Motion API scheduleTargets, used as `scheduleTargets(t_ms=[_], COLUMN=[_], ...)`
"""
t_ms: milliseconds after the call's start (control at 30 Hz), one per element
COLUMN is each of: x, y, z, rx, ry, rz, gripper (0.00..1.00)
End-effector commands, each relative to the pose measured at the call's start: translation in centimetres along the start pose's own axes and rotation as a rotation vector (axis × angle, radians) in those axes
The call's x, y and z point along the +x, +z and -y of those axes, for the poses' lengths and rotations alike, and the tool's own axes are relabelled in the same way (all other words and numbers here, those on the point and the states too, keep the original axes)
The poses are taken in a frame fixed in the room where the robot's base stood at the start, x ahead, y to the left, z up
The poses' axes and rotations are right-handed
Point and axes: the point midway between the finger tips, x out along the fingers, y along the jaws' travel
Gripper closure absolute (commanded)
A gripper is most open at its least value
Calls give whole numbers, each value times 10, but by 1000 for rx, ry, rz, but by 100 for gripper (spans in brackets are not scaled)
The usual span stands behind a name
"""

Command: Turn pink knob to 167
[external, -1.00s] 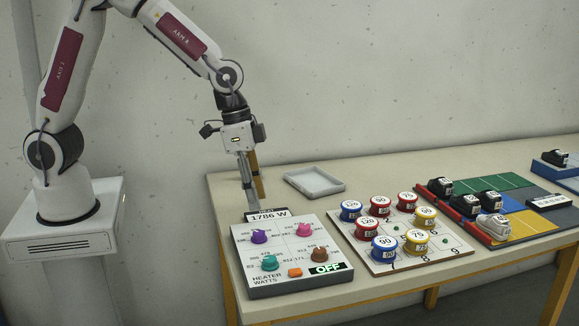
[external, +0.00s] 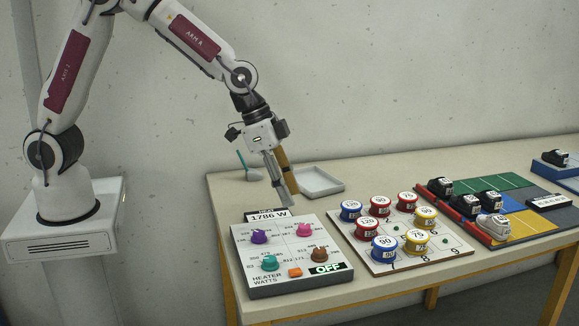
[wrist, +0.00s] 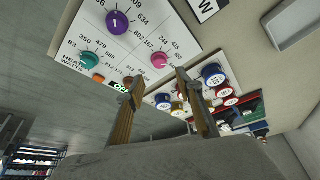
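The pink knob (external: 304,229) sits at the upper right of the heater panel (external: 255,285). My gripper (external: 287,199) is above the far edge of the panel, up and left of the pink knob, tilted. In the wrist view my gripper (wrist: 160,84) has its two fingers apart with nothing between them, not touching the knob. The panel's display (external: 268,216) reads 1786 W, and a green sign (external: 325,268) reads OFF.
Purple (external: 259,237), teal (external: 270,263) and brown (external: 319,254) knobs and an orange button (external: 295,272) share the panel. A grey tray (external: 325,191) stands behind.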

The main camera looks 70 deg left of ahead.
Motion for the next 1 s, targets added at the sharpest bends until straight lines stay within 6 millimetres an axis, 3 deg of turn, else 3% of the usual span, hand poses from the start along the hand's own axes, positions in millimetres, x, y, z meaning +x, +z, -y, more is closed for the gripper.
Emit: scheduleTargets(t_ms=[700,1000], x=[62,75], y=[0,0], z=[0,0], rx=[0,0], ry=[1,0], rz=[2,0], gripper=[64,64])
